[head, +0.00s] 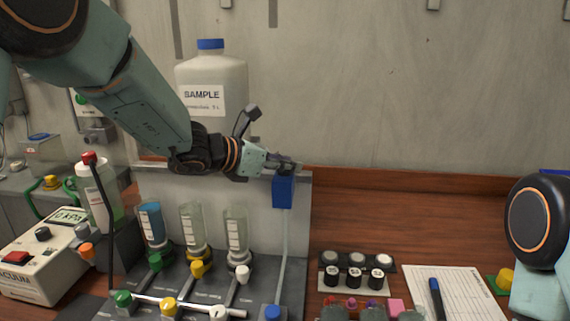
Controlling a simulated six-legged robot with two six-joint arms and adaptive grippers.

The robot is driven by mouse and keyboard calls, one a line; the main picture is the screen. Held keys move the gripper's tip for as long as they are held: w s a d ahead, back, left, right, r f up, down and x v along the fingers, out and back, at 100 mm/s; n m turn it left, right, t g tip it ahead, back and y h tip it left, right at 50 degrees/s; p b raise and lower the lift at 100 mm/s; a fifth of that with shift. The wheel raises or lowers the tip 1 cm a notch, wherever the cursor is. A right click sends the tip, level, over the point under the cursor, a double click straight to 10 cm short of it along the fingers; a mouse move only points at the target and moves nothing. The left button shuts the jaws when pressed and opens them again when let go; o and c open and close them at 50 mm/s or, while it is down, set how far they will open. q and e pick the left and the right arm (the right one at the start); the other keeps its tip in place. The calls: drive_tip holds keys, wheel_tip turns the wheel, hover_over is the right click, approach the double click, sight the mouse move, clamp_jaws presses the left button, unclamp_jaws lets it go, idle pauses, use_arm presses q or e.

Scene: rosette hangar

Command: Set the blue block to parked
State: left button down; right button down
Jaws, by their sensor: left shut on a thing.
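The blue block (283,193) is at the upper right edge of the pale upright panel (250,200), above a pale vertical strip or tube. My left gripper (287,166) reaches across from the left, over the panel's top edge, and is shut on the blue block from above. The fingers hide the block's top. At the right edge only a joint and link of my right arm show; its gripper is out of the frame.
A large SAMPLE bottle (212,85) stands behind the panel. Several inverted bottles and coloured valves stand in front of it, with a vacuum unit (38,258) at left. Capped vials (354,277), a clipboard sheet (455,290) and a blue marker (438,298) lie right; the wooden bench behind them is clear.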

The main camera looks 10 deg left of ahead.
use_arm(q)
drive_tip(key=c, duration=1.3)
unclamp_jaws()
drive_tip(key=shift+d+r, duration=0.1)
drive_tip(key=shift+c, duration=0.2)
drive_tip(key=o, duration=0.3)
drive_tip(key=shift+s+d, duration=0.1)
drive_tip(key=shift+d, duration=0.05)
drive_tip(key=shift+a, duration=0.25)
drive_tip(key=shift+v, duration=5.85)
